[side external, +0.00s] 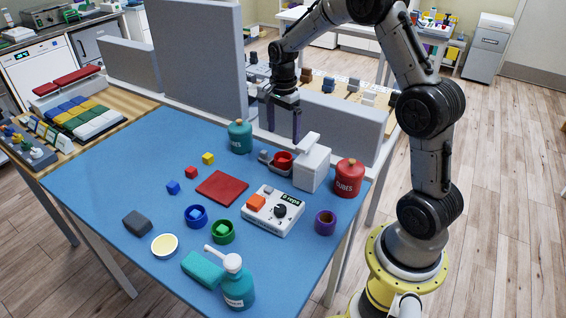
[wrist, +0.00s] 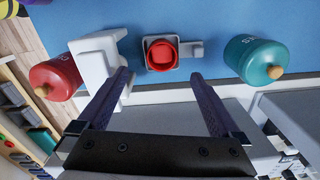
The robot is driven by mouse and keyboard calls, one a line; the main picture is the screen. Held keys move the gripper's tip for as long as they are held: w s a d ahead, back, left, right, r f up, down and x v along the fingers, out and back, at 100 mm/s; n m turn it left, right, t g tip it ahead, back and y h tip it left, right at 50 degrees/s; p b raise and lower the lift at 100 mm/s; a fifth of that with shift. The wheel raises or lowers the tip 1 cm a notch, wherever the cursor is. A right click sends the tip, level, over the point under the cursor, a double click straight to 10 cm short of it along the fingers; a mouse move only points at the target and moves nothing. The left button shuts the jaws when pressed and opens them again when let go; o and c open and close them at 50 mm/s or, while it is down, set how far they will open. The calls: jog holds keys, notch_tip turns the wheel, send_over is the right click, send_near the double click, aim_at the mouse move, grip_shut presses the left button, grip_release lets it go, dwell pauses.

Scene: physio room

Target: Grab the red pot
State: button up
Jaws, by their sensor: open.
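A small red pot (side external: 284,158) sits in a grey holder (side external: 266,157) near the back edge of the blue table; it shows in the wrist view (wrist: 161,54) at top centre. A larger red lidded jar (side external: 349,180) marked "CUBES" stands at the table's right; it shows at the left of the wrist view (wrist: 52,82). My gripper (side external: 283,135) is open and empty, pointing down near the back edge. In the wrist view its fingertips (wrist: 161,77) lie to either side of the small pot's line, apart from it.
A white block-shaped device (side external: 312,168) stands beside the holder, between it and the red jar. A teal jar (side external: 239,137) is on the other side. Grey partitions (side external: 340,128) stand behind. A red mat (side external: 222,187), control box (side external: 273,220) and cubes lie in front.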

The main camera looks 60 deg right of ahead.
aim_at(282, 153)
jog(key=shift+w+f, duration=0.2)
jog(key=shift+f, duration=4.2)
jog(key=c, duration=1.5)
jog(key=shift+o, duration=0.2)
